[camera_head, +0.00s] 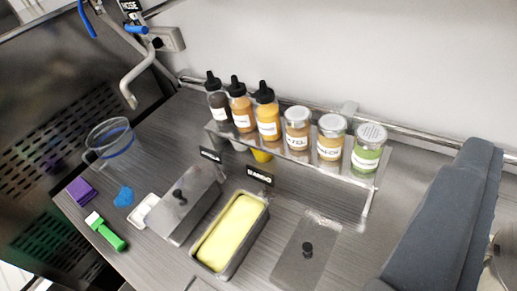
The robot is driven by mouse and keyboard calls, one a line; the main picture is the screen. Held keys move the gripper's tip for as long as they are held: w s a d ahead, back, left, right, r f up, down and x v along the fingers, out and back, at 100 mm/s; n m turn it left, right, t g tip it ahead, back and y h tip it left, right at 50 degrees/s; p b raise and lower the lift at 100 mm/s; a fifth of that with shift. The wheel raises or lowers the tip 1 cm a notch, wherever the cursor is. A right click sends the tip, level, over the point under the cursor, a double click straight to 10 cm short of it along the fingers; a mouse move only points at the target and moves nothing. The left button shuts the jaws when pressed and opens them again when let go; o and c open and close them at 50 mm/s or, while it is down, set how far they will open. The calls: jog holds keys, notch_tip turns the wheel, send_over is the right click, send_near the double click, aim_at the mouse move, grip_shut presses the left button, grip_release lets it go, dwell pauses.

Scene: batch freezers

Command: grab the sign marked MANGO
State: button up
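A small black sign with white lettering (260,174) stands behind the open metal tub of pale yellow contents, below the front of the bottle rack. Its lettering is too small to read surely; it may say MANGO. A second small black sign (210,155) stands to its left behind a lidded tub; its text is also unclear. A large dark grey padded shape (445,225) at the right edge appears to be my gripper. It is well to the right of both signs and touches neither. Its fingertips cannot be told apart, and nothing shows held in it.
A metal rack (372,202) holds several sauce bottles and jars close behind the signs. The tub (263,218), a lidded tub (180,207) and a loose metal lid (307,262) lie in front. A clear jug (109,142) and a tap (133,85) are at left.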

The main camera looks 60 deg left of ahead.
jog(key=shift+o, duration=0.8)
jog(key=w+a+f, duration=0.2)
jog(key=a, duration=0.2)
jog(key=w+a+f+n+y, duration=0.1)
jog(key=w+a+f, duration=0.1)
jog(key=a, duration=0.3)
jog(key=shift+f+g+y+p, duration=0.3)
jog(key=shift+f+g+p, duration=0.1)
jog(key=shift+f, duration=0.45)
jog(key=w+a+f+n+g+y, duration=0.1)
jog(key=w+a+f+y, duration=0.15)
jog(key=a+f, duration=0.75)
jog(key=h+p, duration=0.1)
jog(key=h, duration=0.1)
send_near(259, 176)
jog(key=x, duration=1.2)
jog(key=shift+w+f, duration=0.1)
jog(key=shift+f, duration=0.05)
jog(key=c, duration=1.4)
